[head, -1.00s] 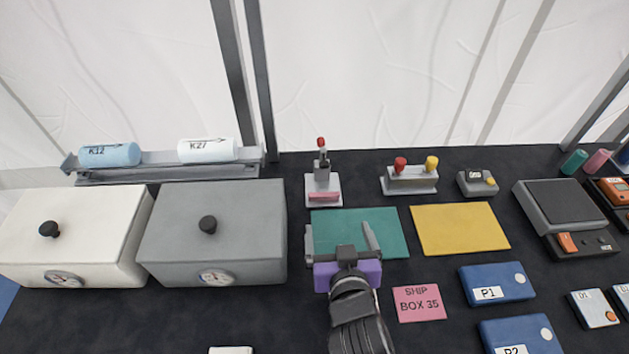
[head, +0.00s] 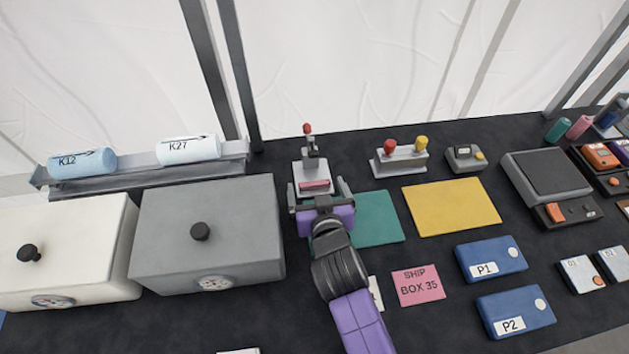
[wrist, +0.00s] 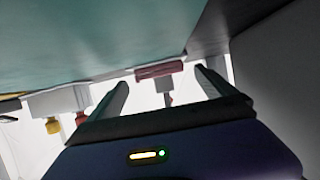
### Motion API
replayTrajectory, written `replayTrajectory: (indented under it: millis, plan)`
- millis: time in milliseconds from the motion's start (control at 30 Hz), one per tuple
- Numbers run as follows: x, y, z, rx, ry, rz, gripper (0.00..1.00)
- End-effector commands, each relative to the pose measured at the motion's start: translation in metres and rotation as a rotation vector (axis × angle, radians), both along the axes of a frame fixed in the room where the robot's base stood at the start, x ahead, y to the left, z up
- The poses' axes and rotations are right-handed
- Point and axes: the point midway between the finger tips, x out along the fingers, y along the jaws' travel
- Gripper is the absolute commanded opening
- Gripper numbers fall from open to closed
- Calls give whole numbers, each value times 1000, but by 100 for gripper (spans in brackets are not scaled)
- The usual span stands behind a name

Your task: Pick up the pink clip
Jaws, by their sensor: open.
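The pink clip (head: 314,186) is a small pink bar at the front of a grey stand (head: 312,170) with a red-tipped lever. In the wrist view the clip (wrist: 158,70) shows ahead, between the tips of my fingers. My gripper (head: 319,190) is open and empty, with a purple body. Its two fingers point at the stand, one on each side of the clip and apart from it. Whether the fingers are level with the clip in height I cannot tell.
A grey lidded box (head: 206,240) stands close on the left. A teal mat (head: 378,220) lies partly under my gripper, with a yellow mat (head: 450,207) to its right. A block with red and yellow knobs (head: 400,162) stands right of the stand.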

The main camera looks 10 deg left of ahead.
Motion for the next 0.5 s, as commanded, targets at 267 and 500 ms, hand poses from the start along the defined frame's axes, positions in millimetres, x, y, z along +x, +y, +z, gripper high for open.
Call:
replayTrajectory:
  millis: [267, 500]
  plan:
    - [10, 3, -5, 1, 0, 0, 95]
    - [10, 3, -5, 1, 0, 0, 71]
